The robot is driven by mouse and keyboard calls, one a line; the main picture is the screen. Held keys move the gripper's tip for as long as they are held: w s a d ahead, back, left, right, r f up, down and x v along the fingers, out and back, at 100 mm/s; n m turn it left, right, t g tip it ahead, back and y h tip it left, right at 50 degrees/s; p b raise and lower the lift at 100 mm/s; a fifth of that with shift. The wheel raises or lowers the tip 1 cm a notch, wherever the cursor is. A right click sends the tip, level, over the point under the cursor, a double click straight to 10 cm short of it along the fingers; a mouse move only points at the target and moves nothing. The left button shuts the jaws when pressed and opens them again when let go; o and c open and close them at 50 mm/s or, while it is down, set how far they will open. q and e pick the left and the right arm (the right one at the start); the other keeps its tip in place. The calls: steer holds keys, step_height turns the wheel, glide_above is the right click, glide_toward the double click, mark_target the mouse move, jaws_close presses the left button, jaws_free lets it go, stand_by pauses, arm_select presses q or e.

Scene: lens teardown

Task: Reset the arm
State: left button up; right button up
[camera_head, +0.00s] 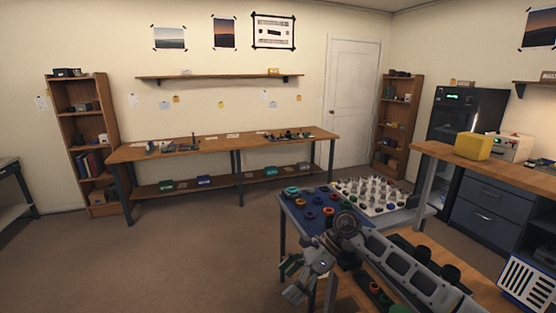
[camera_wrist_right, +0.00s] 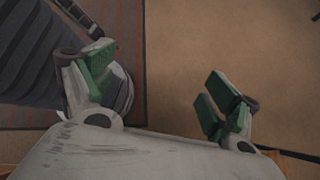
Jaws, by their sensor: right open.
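My right arm (camera_head: 395,265) reaches in from the lower right in the head view, across the front of a workbench. Its gripper (camera_head: 293,278) hangs past the left end of that bench, over the floor. In the right wrist view the gripper (camera_wrist_right: 160,82) has its two green-padded fingers wide apart, with nothing between them. Brown floor shows beyond the fingers. My left gripper is in neither view.
A blue mat (camera_head: 300,212) with several coloured rings lies beside the arm. Behind it is a white tray (camera_head: 345,186) of small parts. A yellow box (camera_head: 473,146) sits on the right counter. Open floor (camera_head: 180,255) lies left.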

steer(key=w+d+f+m+t+y, duration=0.1)
steer(key=w+f+m+t+y, duration=0.2)
steer(key=w+f+m+t, duration=0.55)
steer(key=w+d+f+m+t+y, duration=0.25)
steer(key=f+m, duration=0.35)
steer(key=m, duration=0.7)
steer(key=s+d+f+m+t+h, duration=0.1)
steer(key=s+d+f+m+h, duration=0.15)
steer(key=d+f+m, duration=0.4)
steer(key=s+d+f+m+t+h, duration=0.1)
steer(key=s+f+m+t+h, duration=0.15)
steer(key=f, duration=0.75)
steer(key=s+d+f+m+t+h, duration=0.1)
steer(key=d+f+m+h, duration=0.25)
steer(key=f+m, duration=0.35)
steer(key=s+d+f+m+g+h, duration=0.2)
steer(key=s+d+f+m, duration=0.25)
steer(key=s+f, duration=0.6)
steer(key=s+d+f+m+g+h, duration=0.3)
steer(key=s+d+f, duration=0.2)
steer(key=s+f, duration=0.55)
steer(key=s+d+f+m+g, duration=0.1)
steer(key=s+f+m+g, duration=0.2)
steer(key=s, duration=1.2)
steer(key=s+d+f+m+g+h, duration=0.1)
steer(key=s+f+m+g, duration=0.2)
steer(key=s, duration=1.2)
step_height(320, 180, down, 3)
steer(key=shift+f+h, duration=0.15)
steer(key=shift+h, duration=0.15)
